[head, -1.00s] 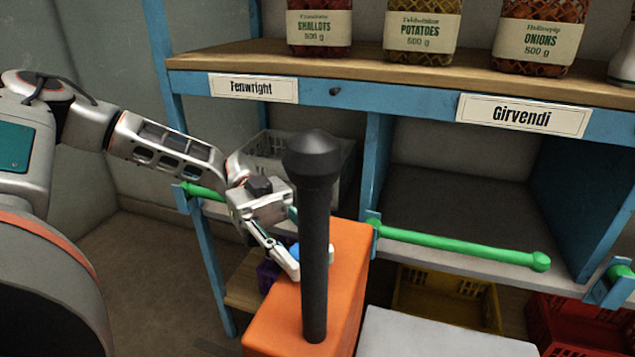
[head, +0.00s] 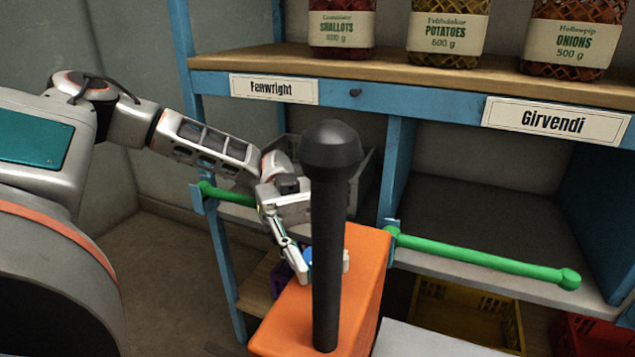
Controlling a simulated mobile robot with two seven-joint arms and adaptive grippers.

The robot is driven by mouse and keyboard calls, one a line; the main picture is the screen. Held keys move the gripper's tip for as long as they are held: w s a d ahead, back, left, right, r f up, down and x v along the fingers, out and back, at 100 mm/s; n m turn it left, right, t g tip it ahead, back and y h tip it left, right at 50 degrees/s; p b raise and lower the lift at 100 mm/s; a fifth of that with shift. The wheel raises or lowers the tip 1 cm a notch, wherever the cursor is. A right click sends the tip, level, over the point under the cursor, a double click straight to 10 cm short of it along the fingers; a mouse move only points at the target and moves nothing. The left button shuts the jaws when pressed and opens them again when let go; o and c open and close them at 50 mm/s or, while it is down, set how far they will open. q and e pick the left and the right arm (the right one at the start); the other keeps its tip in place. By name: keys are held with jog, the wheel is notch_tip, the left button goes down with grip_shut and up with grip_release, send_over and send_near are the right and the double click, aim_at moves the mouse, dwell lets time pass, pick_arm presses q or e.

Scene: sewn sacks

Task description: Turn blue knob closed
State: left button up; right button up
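The blue knob (head: 308,256) shows only as a small patch of blue above the orange box, largely hidden by my gripper and a black post. My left gripper (head: 322,270) is at the knob. One finger lies on the knob's left side, and a pale fingertip shows to the right of the post. The post hides the space between the fingers, so I cannot tell whether they grip the knob. My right gripper is not in view.
The black post (head: 328,230) stands in front of the orange box (head: 368,258). Behind are a blue-framed shelf with jars (head: 448,38), a green bar (head: 480,258) across its right bay, and a yellow crate (head: 465,315) below. Floor shows at left.

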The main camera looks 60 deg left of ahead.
pick_arm(q)
jog(key=o, duration=0.3)
jog(key=shift+a, duration=0.1)
jog(key=v, duration=0.7)
jog(key=shift+a, duration=0.15)
jog(key=shift+w, duration=0.1)
dwell(0.4)
